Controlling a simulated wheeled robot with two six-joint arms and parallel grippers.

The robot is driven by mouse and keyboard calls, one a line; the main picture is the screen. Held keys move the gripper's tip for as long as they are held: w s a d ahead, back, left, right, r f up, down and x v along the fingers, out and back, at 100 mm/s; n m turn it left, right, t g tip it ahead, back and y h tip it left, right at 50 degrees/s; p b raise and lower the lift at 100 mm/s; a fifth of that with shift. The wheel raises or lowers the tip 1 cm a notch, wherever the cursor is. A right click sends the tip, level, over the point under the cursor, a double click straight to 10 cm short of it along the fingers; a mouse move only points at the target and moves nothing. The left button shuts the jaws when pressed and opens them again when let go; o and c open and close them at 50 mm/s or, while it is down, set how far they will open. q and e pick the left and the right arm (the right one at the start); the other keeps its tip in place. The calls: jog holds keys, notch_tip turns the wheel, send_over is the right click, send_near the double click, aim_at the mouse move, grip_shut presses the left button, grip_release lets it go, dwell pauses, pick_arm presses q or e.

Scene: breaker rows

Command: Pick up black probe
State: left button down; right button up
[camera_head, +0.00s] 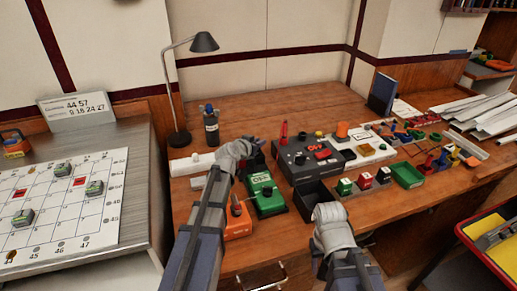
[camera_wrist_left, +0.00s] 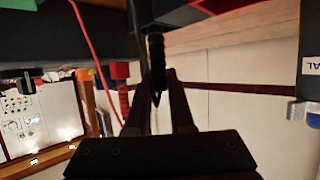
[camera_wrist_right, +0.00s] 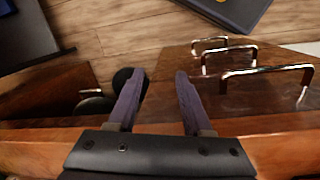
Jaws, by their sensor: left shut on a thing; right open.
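The black probe (camera_wrist_left: 156,52) has a dark ridged handle and stands between the fingers of my left gripper (camera_wrist_left: 158,98) in the left wrist view. The gripper is shut on it. In the head view my left gripper (camera_head: 258,143) is above the back of the green meter (camera_head: 265,199), left of the dark box with a red display (camera_head: 306,158); the probe cannot be made out there. A red probe (camera_head: 284,131) stands upright by that box, and it also shows in the left wrist view (camera_wrist_left: 122,92). My right gripper (camera_wrist_right: 157,88) is open and empty near the desk's front edge.
An orange device (camera_head: 238,222) is beside the green meter. A dark open tray (camera_head: 308,199) and several small coloured blocks and bins stand to the right. A lamp (camera_head: 180,138) and a dark bottle (camera_head: 211,128) stand behind. Metal handles (camera_wrist_right: 265,75) show below my right gripper.

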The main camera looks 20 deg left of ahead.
pick_arm(q)
notch_tip(320, 180, up, 10)
jog(key=p, duration=1)
jog(key=shift+r, duration=0.1)
